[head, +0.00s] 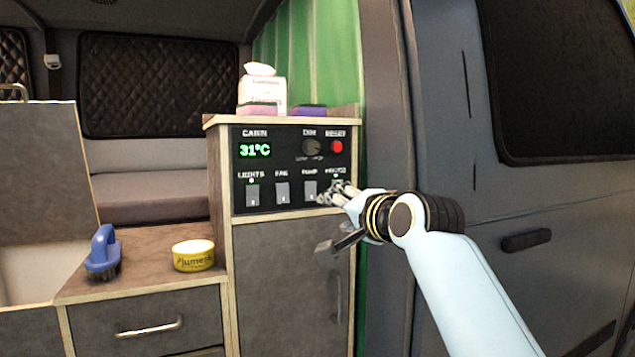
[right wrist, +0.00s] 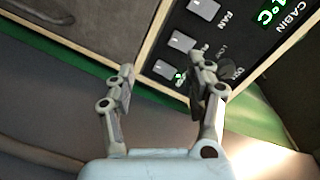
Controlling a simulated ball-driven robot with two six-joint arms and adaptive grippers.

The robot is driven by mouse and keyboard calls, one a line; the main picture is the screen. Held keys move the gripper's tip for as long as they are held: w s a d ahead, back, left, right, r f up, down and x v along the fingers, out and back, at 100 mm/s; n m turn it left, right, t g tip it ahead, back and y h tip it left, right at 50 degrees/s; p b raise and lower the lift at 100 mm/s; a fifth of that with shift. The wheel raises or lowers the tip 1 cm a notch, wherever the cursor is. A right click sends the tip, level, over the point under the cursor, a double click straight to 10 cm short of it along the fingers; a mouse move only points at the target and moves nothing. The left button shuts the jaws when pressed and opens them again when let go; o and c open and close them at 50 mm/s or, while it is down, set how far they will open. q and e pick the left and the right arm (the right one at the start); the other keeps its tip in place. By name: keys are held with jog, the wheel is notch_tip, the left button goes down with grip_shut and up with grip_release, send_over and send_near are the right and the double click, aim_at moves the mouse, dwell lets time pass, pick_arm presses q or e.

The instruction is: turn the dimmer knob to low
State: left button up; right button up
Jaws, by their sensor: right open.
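The dimmer knob (head: 312,147) is a dark round knob on the black control panel (head: 270,205), under a small label and beside the red reset button. Its exact pointer setting is too small to read. My right gripper (head: 328,192) is open in front of the panel's lower right, below and right of the knob, and covers most of the rightmost switch. In the right wrist view my right gripper (right wrist: 163,88) has its two fingers spread with nothing between them; one finger hides much of the knob area. My left gripper is not in view.
A red button (head: 337,146) sits right of the knob. Rocker switches (head: 282,192) line the panel below it. A cabin display (head: 255,150) reads 31°C. A tissue box (head: 262,92) stands on top. A yellow tin (head: 193,256) and a blue brush (head: 103,252) are on the counter.

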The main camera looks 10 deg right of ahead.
jog(key=t+p, duration=0.1)
jog(key=t, duration=0.1)
send_near(314, 144)
jog(key=s, duration=0.2)
jog(key=shift+m+y, duration=0.3)
jog(key=shift+m, duration=0.1)
jog(key=w, duration=0.3)
jog(key=w+a, duration=0.1)
jog(key=w, duration=0.6)
jog(key=shift+w+a+f+p, duration=0.15)
jog(key=shift+w+p, duration=0.05)
jog(key=shift+p, duration=0.2)
grip_shut()
